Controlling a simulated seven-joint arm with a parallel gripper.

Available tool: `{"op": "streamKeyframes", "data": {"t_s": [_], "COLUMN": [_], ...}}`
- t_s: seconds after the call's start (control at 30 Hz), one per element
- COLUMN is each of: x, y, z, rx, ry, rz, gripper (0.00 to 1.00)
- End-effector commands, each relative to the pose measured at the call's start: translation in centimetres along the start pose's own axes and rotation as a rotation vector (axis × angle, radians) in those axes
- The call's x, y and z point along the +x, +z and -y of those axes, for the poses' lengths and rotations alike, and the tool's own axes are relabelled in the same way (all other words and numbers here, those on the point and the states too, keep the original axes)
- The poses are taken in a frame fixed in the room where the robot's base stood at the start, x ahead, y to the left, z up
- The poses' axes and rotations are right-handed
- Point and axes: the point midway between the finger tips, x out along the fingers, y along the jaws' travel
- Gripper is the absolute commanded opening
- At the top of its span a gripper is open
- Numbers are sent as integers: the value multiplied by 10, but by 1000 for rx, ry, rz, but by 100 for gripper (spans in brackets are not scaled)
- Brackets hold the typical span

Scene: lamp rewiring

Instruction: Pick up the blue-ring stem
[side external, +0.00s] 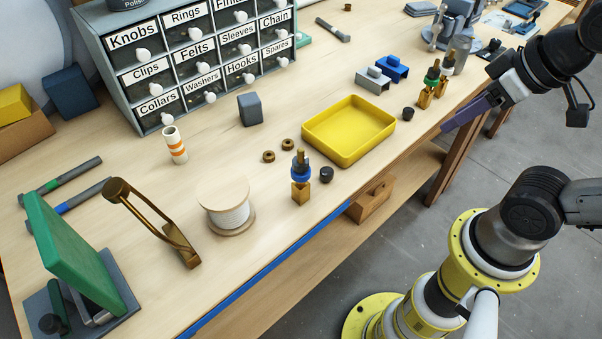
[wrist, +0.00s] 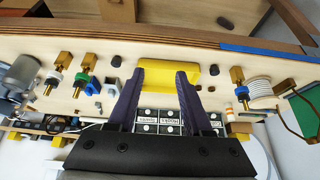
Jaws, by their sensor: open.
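The blue-ring stem (side external: 301,172) stands upright on the bench in the side view, a brass block below a blue ring with a brass tip above. It also shows right of the yellow tray in the wrist view (wrist: 240,90). My gripper (side external: 462,117) is at the right of the side view, beyond the tray and well apart from the stem. In the wrist view its purple fingers (wrist: 159,74) are spread, with nothing held between them. The yellow tray appears between and behind the fingertips there.
The empty yellow tray (side external: 349,157) lies between my gripper and the stem. A dark knob (side external: 326,174) and wire spool (side external: 228,226) flank the stem. A green-ring stem (side external: 431,76) stands near another stem at right. A drawer cabinet (side external: 160,75) stands at the back.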

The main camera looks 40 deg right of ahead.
Motion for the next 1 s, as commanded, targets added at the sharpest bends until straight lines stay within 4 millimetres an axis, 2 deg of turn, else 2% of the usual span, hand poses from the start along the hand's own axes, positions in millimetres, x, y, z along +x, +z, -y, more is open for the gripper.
{"op": "streamKeyframes", "data": {"t_s": [0.47, 0.5, 0.6, 0.87, 1.0], "x": [0, 0, 0, 0, 0], "y": [0, 0, 0, 0, 2], "z": [0, 0, 0, 0, 0], "rx": [0, 0, 0, -1, -60], "ry": [0, 0, 0, 0, 0], "rz": [0, 0, 0, 0, 10], "gripper": [50, 52, 70, 70, 70]}}
